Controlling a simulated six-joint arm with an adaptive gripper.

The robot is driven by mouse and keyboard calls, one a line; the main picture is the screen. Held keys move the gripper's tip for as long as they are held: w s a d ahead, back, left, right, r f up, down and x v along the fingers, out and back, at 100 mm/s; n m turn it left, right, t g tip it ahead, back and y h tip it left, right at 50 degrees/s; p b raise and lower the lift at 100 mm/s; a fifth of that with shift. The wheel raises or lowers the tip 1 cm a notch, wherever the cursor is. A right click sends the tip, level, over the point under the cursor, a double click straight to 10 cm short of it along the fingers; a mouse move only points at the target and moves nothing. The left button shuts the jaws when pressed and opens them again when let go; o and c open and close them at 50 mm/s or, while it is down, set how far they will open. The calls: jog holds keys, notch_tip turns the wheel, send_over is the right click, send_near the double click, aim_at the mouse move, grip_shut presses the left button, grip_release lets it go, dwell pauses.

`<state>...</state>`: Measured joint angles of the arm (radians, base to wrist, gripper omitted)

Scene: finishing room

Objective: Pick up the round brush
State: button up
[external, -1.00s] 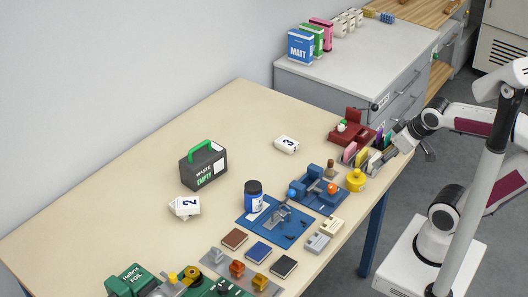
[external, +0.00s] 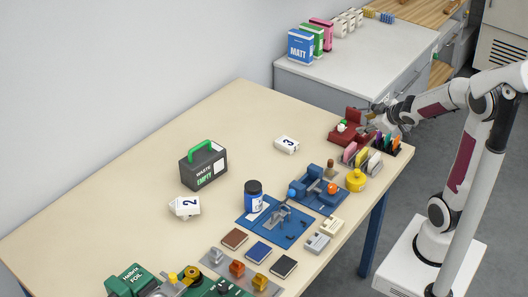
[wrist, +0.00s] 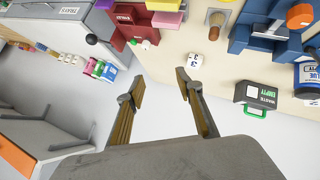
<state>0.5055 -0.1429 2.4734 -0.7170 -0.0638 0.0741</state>
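A small upright brown piece with a rounded top (external: 330,168) stands beside the blue fixture on the table. It may be the round brush, but it is too small to be sure. In the wrist view a brown cylinder with a pale end (wrist: 215,19) shows near the top edge and looks like the same piece. My gripper (wrist: 161,86) is open, with nothing between its fingers. In the external view my gripper (external: 369,116) is above the far right end of the table, near the red device, apart from the brown piece.
A red device (external: 348,134) and a rack of coloured pieces (external: 361,158) stand near my gripper. A yellow pot (external: 356,180) and a blue fixture (external: 318,192) are close to the brown piece. A black waste box (external: 203,167) stands farther left. The table's back left is clear.

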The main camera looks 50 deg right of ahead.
jog(key=d+f+y, duration=0.1)
jog(key=f, duration=0.1)
jog(key=w+d+f+n+t+y, duration=0.1)
jog(key=f, duration=0.2)
jog(key=w+f+n+y, duration=0.1)
jog(key=f, duration=0.2)
jog(key=shift+w+d+t, duration=0.1)
jog(key=shift+d+t, duration=0.2)
jog(key=shift+d, duration=0.1)
jog(key=s+a+f+t+y, duration=0.2)
jog(key=s+a+f+y, duration=0.2)
jog(key=f+y, duration=0.1)
jog(key=shift+s+a+n+y, duration=0.2)
jog(key=shift+s+n+y, duration=0.1)
jog(key=shift+y, duration=0.5)
jog(key=shift+w+f, duration=0.15)
send_near(330, 167)
jog(key=shift+w+f, duration=0.15)
jog(key=shift+w, duration=0.65)
jog(key=shift+w+f, duration=0.15)
jog(key=shift+w, duration=0.7)
jog(key=shift+x, duration=2.6)
